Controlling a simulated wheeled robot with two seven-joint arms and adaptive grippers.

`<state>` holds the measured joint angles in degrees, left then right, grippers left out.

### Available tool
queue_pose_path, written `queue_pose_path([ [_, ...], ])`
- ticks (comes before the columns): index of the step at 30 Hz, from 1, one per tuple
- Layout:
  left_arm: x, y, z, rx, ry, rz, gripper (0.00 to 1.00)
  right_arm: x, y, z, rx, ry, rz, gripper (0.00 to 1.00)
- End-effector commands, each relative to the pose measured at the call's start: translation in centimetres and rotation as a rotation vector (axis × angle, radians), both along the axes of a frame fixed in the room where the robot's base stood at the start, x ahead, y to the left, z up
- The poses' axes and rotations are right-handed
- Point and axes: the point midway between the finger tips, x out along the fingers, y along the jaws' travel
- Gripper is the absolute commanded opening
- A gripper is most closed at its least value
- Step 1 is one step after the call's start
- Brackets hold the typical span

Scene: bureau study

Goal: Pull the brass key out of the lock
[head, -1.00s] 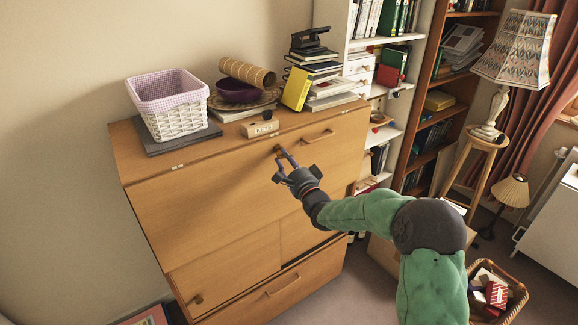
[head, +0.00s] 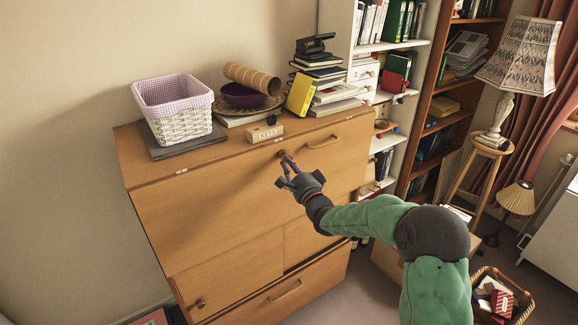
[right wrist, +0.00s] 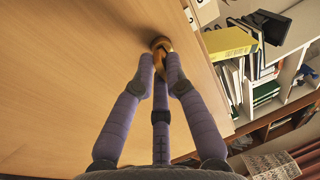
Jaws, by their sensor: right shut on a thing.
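The brass key (right wrist: 161,45) is at the lock in the upper front panel of the wooden bureau (head: 215,205). My right gripper (right wrist: 162,62) is shut on the key, with its purple-grey fingers on either side of it. The fingers hide most of the key, and I cannot tell how deep it sits in the lock. My left gripper is not in view.
On the bureau top stand a white basket (head: 180,125), a purple bowl (head: 243,96), a small wooden block (head: 265,134) and stacked books (head: 335,97). Shelves (head: 400,120) stand to the right. A lamp on a stool (head: 492,142) and a floor basket (head: 508,310) are further right.

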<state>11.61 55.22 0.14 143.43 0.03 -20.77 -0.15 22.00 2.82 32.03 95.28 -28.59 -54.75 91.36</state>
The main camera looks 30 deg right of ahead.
Motion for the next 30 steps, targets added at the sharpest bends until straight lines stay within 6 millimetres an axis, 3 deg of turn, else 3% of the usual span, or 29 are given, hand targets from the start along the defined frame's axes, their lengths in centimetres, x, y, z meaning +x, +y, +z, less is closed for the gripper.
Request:
queue_pose_path([
  [30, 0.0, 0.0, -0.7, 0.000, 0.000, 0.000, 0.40, -4.3, -0.4, 0.2, -0.002, -0.005, -0.001, 0.00],
])
